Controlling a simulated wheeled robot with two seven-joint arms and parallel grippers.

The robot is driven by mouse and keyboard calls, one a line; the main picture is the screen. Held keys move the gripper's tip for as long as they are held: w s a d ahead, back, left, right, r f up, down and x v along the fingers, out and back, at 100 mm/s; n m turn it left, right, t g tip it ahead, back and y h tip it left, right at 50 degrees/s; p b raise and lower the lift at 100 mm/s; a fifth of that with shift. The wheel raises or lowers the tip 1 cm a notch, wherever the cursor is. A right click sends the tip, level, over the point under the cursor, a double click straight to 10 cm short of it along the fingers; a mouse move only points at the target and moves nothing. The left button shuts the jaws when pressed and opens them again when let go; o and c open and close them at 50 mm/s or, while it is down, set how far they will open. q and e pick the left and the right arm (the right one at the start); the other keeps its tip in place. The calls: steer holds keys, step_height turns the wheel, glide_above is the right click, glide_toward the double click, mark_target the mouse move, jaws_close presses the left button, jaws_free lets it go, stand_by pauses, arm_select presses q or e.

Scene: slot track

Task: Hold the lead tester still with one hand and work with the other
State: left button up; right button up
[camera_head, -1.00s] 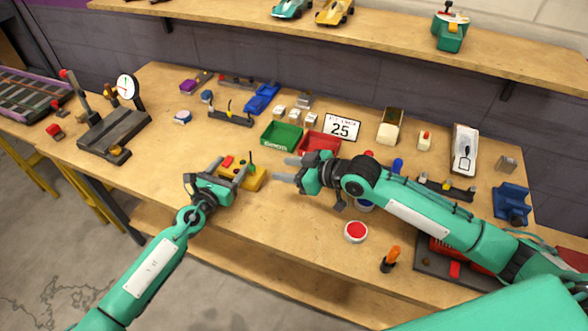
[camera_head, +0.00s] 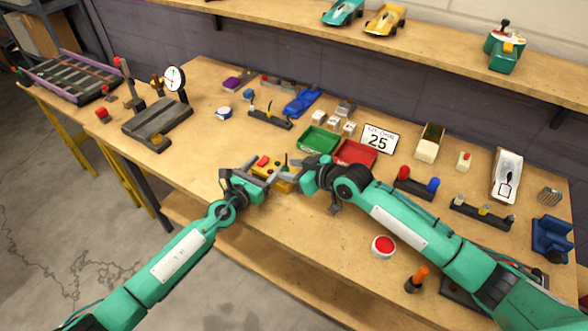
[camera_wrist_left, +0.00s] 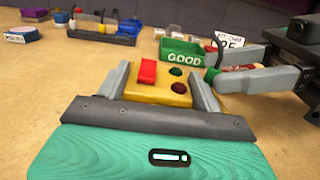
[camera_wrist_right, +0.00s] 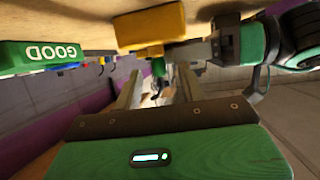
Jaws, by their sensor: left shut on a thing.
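The lead tester is a yellow box (camera_wrist_left: 158,92) with a red block and two dark round lamps on top, in the left wrist view. My left gripper (camera_wrist_left: 163,85) is shut on it, one finger on each side; the tester also shows in the head view (camera_head: 285,186). My right gripper (camera_head: 294,166) is just right of the tester, its fingers pointing at it. In the right wrist view its fingers (camera_wrist_right: 160,85) are apart, with a small green piece (camera_wrist_right: 158,68) seen between them beside the tester (camera_wrist_right: 150,28). I cannot tell whether they touch it.
A green GOOD bin (camera_head: 318,139) and a red bin (camera_head: 355,153) stand just behind the tester. A red button (camera_head: 384,246) and an orange-handled tool (camera_head: 418,279) are at the front right.

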jaws_close()
steer(key=shift+r, duration=2)
steer(key=shift+r, duration=0.1)
arm_select(q)
steer(key=o, duration=1)
